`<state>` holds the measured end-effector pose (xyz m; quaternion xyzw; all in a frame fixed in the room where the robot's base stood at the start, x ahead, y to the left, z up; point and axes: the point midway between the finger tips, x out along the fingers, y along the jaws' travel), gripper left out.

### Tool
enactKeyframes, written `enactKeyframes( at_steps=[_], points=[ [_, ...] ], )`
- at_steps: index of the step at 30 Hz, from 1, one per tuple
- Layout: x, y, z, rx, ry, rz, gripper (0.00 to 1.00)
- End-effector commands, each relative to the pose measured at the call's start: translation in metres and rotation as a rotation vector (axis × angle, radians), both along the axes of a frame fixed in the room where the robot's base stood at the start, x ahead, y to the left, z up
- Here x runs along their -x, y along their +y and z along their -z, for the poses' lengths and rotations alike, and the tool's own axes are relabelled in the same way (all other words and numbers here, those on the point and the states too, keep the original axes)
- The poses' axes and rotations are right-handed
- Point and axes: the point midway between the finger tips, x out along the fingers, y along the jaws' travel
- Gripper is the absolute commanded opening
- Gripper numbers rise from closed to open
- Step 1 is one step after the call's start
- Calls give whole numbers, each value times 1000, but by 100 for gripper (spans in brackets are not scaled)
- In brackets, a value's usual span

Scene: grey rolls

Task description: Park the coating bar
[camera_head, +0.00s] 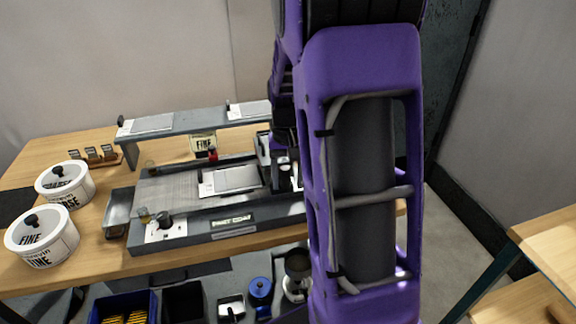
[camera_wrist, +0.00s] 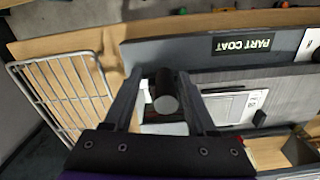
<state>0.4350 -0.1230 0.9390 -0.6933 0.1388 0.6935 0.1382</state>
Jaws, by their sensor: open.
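The coating machine (camera_head: 222,222), a long grey bed labelled PART COAT, lies on the wooden bench; its label (camera_wrist: 256,43) also shows upside down in the wrist view. A dark rod (camera_head: 180,165) with a red piece crosses behind its plate; I cannot tell whether this is the coating bar. My gripper (camera_wrist: 161,74) is open, with a finger on each side of a short dark cylinder (camera_wrist: 166,98) with a grey end face. I cannot tell whether the fingers touch it. In the head view my arm hides most of the gripper and the machine's right end.
A raised grey shelf (camera_head: 185,122) with a FINE tag stands behind the machine. Two white lidded jars (camera_head: 42,237) stand at left. A wire rack (camera_wrist: 62,88) lies left in the wrist view. Bins and small pots (camera_head: 260,290) sit below the bench front.

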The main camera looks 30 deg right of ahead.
Motion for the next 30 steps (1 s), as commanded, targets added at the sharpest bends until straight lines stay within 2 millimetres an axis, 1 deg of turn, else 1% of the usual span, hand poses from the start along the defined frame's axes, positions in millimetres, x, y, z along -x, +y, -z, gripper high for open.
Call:
enactKeyframes(
  at_steps=[2,5,8,15,21,25,30],
  points=[
    [-1,0,-8,0,-2,-1,57],
    [-1,0,-24,1,-5,0,57],
    [-1,0,-47,1,-7,0,57],
    [-1,0,-107,3,-6,0,57],
    [0,-1,-148,2,-6,0,57],
    [-1,-1,-164,2,-4,1,57],
    [0,-1,-172,2,-1,1,57]
  ],
)
